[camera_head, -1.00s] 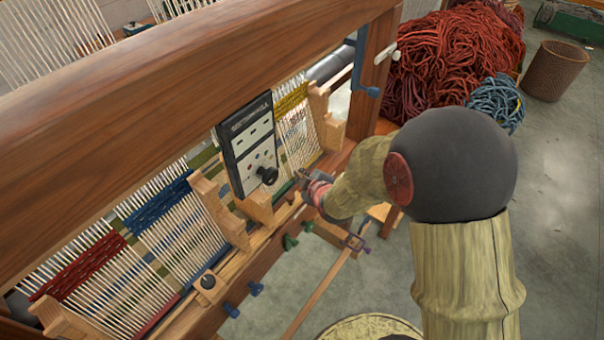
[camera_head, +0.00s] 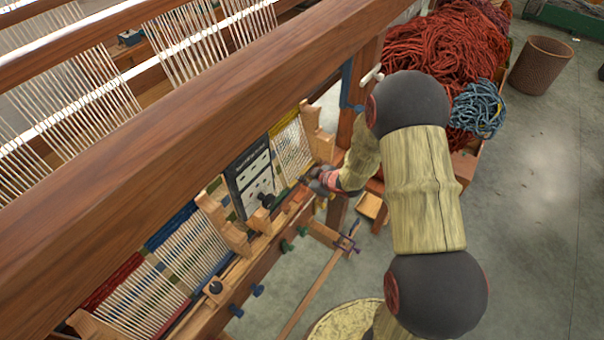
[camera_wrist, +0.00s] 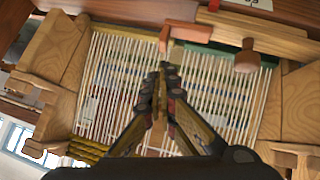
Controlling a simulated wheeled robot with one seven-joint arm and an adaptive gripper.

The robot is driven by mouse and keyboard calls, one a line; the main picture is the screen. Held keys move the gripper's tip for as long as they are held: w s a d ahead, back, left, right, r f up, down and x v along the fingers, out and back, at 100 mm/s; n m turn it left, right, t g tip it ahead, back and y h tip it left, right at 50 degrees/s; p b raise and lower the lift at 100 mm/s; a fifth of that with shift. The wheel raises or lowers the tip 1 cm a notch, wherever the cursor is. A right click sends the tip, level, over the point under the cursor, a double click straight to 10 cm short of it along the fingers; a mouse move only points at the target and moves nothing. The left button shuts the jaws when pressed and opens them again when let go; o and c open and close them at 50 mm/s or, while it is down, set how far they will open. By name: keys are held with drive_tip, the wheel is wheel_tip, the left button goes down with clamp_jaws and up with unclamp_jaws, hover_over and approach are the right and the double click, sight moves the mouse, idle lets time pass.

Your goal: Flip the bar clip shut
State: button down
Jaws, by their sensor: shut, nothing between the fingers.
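In the wrist view a small orange-brown clip-like piece (camera_wrist: 187,32) sits at the front beam beside a green strip (camera_wrist: 222,48); I take it for the bar clip, but cannot tell for sure. One end of it hangs down over the warp threads. My gripper (camera_wrist: 163,76) is shut and empty, its fingertips just below that end in the picture and apart from it as far as I can see. In the head view my gripper (camera_head: 316,178) is over the right end of the loom's front beam, and the clip is too small to make out clearly there.
A black-and-white panel with a knob (camera_head: 252,178) stands on the loom left of my gripper. A thick wooden top beam (camera_head: 190,130) crosses above. A round wooden peg (camera_wrist: 246,58) is near the clip. Red wool (camera_head: 440,50) and a basket (camera_head: 540,65) lie beyond at right.

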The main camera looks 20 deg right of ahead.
drive_tip(key=shift+s+a+f, duration=0.2)
drive_tip(key=shift+f, duration=0.05)
drive_tip(key=shift+s+a+b, duration=0.4)
drive_tip(key=shift+a, duration=0.15)
